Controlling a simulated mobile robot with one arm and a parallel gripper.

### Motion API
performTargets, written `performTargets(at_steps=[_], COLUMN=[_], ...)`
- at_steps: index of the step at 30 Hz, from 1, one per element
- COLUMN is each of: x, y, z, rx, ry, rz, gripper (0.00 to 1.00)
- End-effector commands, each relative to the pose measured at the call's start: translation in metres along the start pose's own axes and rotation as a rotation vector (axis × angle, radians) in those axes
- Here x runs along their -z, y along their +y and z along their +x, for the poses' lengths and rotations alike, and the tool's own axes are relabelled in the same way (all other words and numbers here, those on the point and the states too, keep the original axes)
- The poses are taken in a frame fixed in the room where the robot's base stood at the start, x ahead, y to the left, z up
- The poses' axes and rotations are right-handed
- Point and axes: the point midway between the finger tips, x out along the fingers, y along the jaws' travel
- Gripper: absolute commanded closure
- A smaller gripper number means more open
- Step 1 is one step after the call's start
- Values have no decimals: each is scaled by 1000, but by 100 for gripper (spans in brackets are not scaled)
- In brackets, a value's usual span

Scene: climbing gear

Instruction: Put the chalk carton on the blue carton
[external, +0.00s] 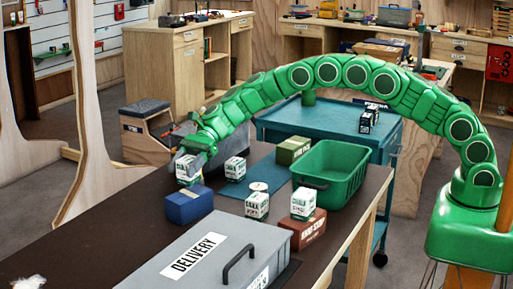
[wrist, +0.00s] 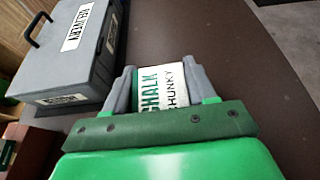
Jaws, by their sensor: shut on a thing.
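My gripper (external: 187,160) is shut on a white and green chalk carton (external: 188,171). In the wrist view the carton (wrist: 163,88) sits between the two grey fingers (wrist: 164,90), its "CHALK CHUNKY" print showing. In the external view the held carton is upright and appears over the blue carton (external: 188,206), which lies on the dark table. I cannot tell whether the two touch. The blue carton does not show in the wrist view.
Other chalk cartons stand nearby: one (external: 235,169) behind, one (external: 257,206) with a round white thing on top, and one (external: 303,204) on a red-brown carton (external: 309,233). A grey delivery box (external: 255,240), green crate (external: 345,185) and olive carton (external: 293,150) also occupy the table.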

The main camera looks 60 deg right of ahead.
Motion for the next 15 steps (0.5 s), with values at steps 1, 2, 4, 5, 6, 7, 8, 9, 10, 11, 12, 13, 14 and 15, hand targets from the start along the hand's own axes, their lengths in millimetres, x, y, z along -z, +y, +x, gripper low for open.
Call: performTargets(at_steps=[1, 2, 4, 5, 6, 7, 8, 9, 10, 11, 12, 13, 14, 15], x=[1, 1, 3, 4, 9, 13, 17, 23, 26, 30, 32, 33, 33, 33], y=[-1, -1, -2, -3, -4, -3, -3, -3, -3, -3, -3, -3, -3, -4], z=[0, 1, 3, 4, 6, 7, 9, 11, 12, 14, 14, 15, 15, 15], rx=[0, 0, 0, -1, -1, -1, -2, -2, -2, -2, -1, -1, -1, -1], ry=[0, 0, 0, 0, 0, 0, 0, -1, -1, 0, 0, -1, -1, -1], rz=[0, 0, 0, 1, 2, 3, 4, 5, 5, 4, 4, 3, 3, 2], gripper=[78, 78, 78, 78, 78, 78, 78, 78, 78, 78, 78, 78, 78, 78])
